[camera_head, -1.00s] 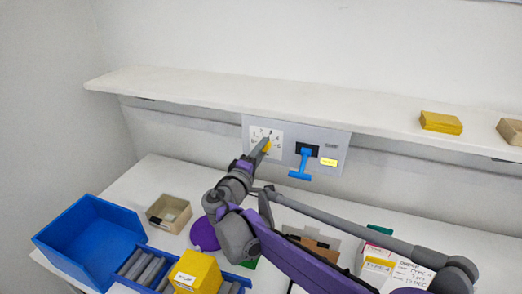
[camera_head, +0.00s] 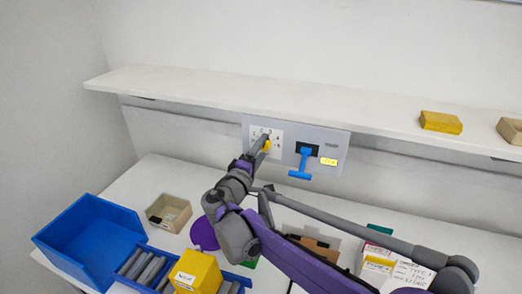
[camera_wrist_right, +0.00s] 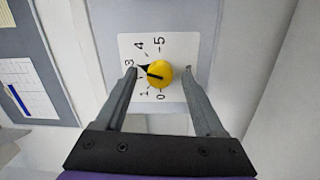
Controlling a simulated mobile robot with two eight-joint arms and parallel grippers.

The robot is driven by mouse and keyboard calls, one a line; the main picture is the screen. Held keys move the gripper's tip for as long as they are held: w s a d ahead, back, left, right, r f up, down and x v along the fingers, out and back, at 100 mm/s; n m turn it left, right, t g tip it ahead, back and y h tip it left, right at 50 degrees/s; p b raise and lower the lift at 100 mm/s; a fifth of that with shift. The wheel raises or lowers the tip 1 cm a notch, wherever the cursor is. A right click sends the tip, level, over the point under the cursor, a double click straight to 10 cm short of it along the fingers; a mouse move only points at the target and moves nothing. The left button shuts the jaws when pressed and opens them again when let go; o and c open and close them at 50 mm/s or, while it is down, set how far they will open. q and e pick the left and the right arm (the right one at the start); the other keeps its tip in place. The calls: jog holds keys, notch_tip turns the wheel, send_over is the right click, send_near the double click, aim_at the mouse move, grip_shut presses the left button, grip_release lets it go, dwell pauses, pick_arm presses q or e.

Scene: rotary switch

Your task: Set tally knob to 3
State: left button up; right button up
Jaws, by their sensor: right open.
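The yellow tally knob (camera_wrist_right: 159,74) sits on a white dial plate (camera_wrist_right: 178,46) on the grey wall panel. My right gripper (camera_wrist_right: 159,69) is open around the knob, with one finger on each side and gaps between. In the head view my right gripper (camera_head: 259,145) reaches the dial from below. My left gripper is not in view.
A blue lever (camera_head: 303,165) and a yellow label (camera_head: 328,162) are right of the dial. A shelf (camera_head: 200,86) juts out above.

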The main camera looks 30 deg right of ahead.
jog(key=v, duration=1)
jog(key=shift+s+a+b, duration=0.2)
jog(key=shift+a+b, duration=0.05)
jog(key=shift+b, duration=0.1)
jog(key=s+d+f+m+g+y+p, duration=0.1)
jog(key=s+d+f+g+y, duration=0.15)
jog(key=s+f, duration=0.3)
jog(key=s+d+f+m+g+y, duration=0.1)
jog(key=s+f+g+y, duration=0.15)
jog(key=s+f, duration=0.35)
jog(key=s+a+f+m+y+p, duration=0.1)
jog(key=s+a+f+m+y, duration=0.3)
jog(key=s+a+f+y, duration=0.5)
jog(key=shift+s+a+f+g+y, duration=0.4)
jog(key=shift+s+f, duration=0.25)
jog(key=shift+s, duration=0.25)
dwell(1.1)
